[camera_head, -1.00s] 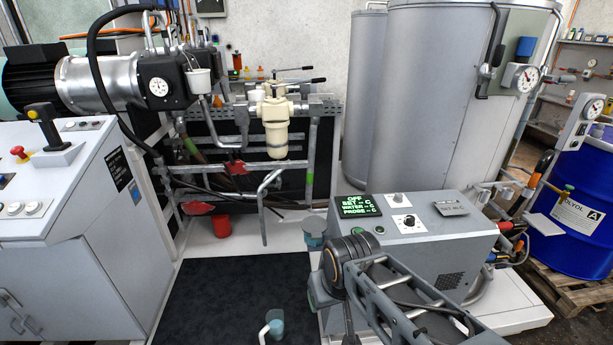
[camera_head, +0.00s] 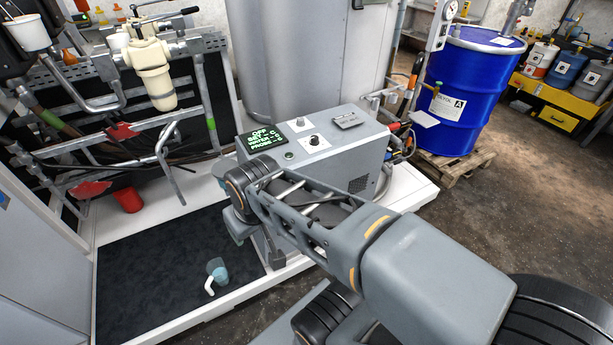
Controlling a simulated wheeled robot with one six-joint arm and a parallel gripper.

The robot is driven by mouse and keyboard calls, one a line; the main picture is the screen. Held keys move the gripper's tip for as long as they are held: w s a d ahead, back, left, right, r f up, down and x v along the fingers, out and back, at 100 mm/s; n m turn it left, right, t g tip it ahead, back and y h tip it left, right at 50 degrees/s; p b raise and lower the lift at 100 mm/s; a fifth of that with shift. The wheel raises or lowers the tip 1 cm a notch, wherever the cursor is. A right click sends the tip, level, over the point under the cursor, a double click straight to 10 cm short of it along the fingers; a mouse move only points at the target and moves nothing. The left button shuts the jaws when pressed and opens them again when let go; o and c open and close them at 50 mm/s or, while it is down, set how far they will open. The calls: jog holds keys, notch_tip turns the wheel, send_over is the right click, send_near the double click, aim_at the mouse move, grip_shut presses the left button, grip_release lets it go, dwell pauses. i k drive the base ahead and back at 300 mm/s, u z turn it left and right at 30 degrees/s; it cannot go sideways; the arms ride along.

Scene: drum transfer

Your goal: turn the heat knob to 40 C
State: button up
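The grey heater box (camera_head: 338,165) stands right of the middle. The display (camera_head: 261,139) reads OFF in green, with dashes for SET, WATER and PROBE. My arm crosses in front of the box from the lower right. My gripper (camera_head: 238,226) hangs at the arm's far end, left of the box's front and apart from the knob. Its fingers cannot be made out.
A pipe rack (camera_head: 150,150) with a filter stands at left, a large tank (camera_head: 285,60) behind the box. A blue drum (camera_head: 462,85) on a pallet is at right. Floor at far right is clear.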

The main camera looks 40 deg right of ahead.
aim_at(314, 140)
jog(key=k, duration=0.6)
jog(key=z, duration=0.8)
jog(key=i, duration=1.3)
jog(key=u, duration=0.05)
